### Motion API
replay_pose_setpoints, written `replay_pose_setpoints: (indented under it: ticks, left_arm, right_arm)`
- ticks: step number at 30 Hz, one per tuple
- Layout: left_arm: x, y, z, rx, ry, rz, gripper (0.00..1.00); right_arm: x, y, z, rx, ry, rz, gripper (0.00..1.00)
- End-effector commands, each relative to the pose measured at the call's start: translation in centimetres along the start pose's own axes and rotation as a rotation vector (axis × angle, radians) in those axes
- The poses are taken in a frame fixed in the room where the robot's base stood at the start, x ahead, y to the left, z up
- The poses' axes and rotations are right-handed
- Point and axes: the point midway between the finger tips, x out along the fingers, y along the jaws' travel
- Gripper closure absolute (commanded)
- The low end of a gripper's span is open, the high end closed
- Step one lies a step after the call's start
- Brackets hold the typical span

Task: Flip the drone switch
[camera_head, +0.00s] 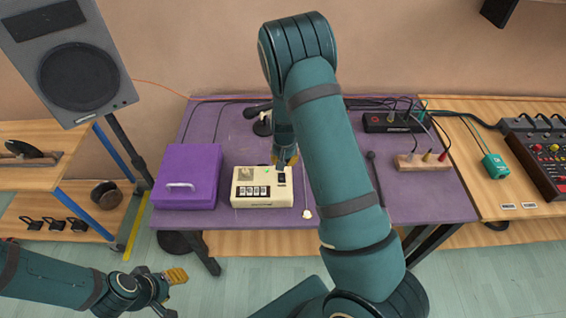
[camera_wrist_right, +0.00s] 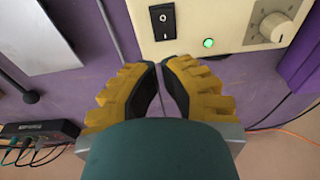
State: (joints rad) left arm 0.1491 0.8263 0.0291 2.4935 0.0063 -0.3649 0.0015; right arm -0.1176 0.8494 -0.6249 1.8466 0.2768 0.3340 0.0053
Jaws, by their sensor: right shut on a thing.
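The cream box (camera_head: 265,201) stands on the purple table. Its black rocker switch (camera_wrist_right: 162,22) is in the right wrist view beside a lit green lamp (camera_wrist_right: 208,43) and a pale knob (camera_wrist_right: 275,25); the switch also shows small in the head view (camera_head: 281,177). My right gripper (camera_head: 286,160) is at the box's back edge. In the wrist view its yellow fingertips (camera_wrist_right: 160,68) are close together, just short of the switch and apart from it in the picture. What lies between them I cannot make out. My left gripper (camera_head: 168,292) is open and empty, low at the left, away from the table.
A purple box (camera_head: 187,177) stands left of the cream box. A thin cord with a white end (camera_head: 307,213) lies to its right. A black power strip (camera_head: 392,122) and a wooden block with plugs (camera_head: 423,162) are farther right. My right arm hides the table's middle.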

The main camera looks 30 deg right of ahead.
Motion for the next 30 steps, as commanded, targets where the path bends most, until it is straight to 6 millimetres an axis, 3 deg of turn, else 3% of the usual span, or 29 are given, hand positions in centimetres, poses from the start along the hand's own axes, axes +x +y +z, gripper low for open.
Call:
replay_pose_setpoints:
  ticks: [2,15,21,30]
  left_arm:
    - [-1.7,0.6,-0.2,-0.001,0.000,0.002,0.53]
    - [-1.5,0.5,-0.2,-0.001,0.000,0.002,0.53]
    - [-1.6,0.5,-0.2,-0.002,0.000,0.002,0.53]
    - [-1.6,0.5,-0.2,-0.001,0.001,0.002,0.53]
  right_arm:
    - [-2.1,0.3,-0.6,0.002,0.003,-0.001,1.00]
    - [-9.8,0.2,-2.6,0.000,0.003,-0.002,1.00]
    - [-10.9,0.2,-2.8,0.001,0.001,0.000,1.00]
    - [-11.0,0.2,-2.8,0.001,0.001,0.000,1.00]
